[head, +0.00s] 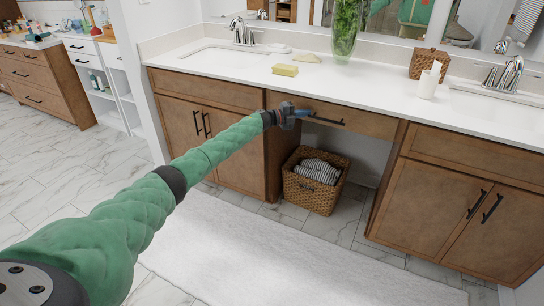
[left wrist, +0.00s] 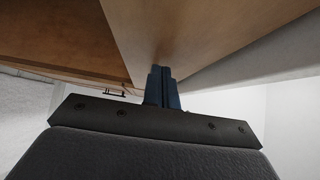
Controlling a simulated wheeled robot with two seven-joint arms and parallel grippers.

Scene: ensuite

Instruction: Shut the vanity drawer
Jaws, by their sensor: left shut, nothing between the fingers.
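The vanity drawer (head: 365,122) is the wooden front with a dark bar handle under the middle of the white counter. It looks nearly in line with the cabinet fronts; any small gap is too fine to tell. My left gripper (head: 303,113) is at the left part of this front, beside the handle's left end. In the left wrist view its blue fingers (left wrist: 162,88) are together and empty, with their tips at or very near a brown wooden surface (left wrist: 200,35). Whether they touch it is unclear. My right gripper is not in view.
Wooden cabinets flank the drawer, at left (head: 225,130) and right (head: 450,200). A wicker basket (head: 312,190) with striped cloth stands in the open space below. A white rug (head: 260,255) lies in front. The counter (head: 370,85) holds soap, a vase and a tissue box.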

